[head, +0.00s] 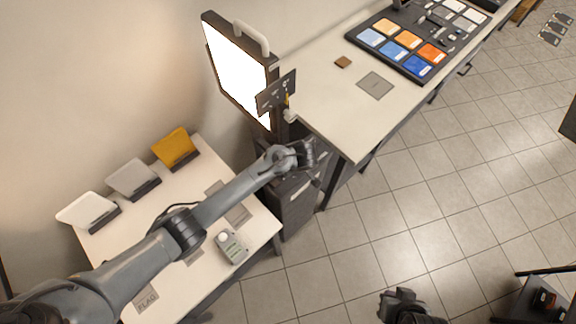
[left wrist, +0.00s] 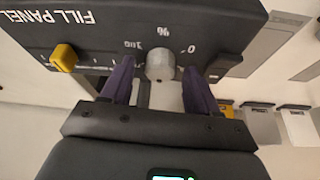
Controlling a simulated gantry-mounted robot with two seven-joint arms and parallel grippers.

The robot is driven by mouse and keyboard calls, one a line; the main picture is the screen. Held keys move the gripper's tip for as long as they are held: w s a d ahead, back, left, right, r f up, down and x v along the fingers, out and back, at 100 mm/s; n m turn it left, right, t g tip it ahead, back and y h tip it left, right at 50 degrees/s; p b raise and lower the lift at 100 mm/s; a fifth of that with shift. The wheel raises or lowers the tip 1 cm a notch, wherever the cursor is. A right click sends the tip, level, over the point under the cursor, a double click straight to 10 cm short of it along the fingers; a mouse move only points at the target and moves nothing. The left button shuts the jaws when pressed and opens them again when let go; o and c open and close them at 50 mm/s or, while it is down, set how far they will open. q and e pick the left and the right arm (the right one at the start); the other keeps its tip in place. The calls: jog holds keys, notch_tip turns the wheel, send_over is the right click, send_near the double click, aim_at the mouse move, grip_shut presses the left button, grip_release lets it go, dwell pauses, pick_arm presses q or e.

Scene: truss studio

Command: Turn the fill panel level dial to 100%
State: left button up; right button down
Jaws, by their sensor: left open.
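The fill panel (head: 238,72) stands lit white at the back of the head view, with a dark control plate (head: 276,92) at its lower right. In the left wrist view the plate (left wrist: 110,28) is lettered FILL PANEL. Its grey round level dial (left wrist: 160,67) sits near % and 0 marks. A yellow knob (left wrist: 65,57) is to its left. My left gripper (left wrist: 158,80) is open, its purple fingers on either side of the dial with visible gaps. The dial's pointer is too small to read. My right gripper (head: 402,304) is at the bottom of the head view, its jaws unclear.
A pale table (head: 262,226) at left holds a small grey-green device (head: 231,246) and white, grey and yellow panels (head: 175,148) on stands. A long bench (head: 318,100) at the back right carries a colour swatch board (head: 360,52). The tiled floor at right is largely clear.

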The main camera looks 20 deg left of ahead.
pick_arm(q)
jog(key=c, duration=1)
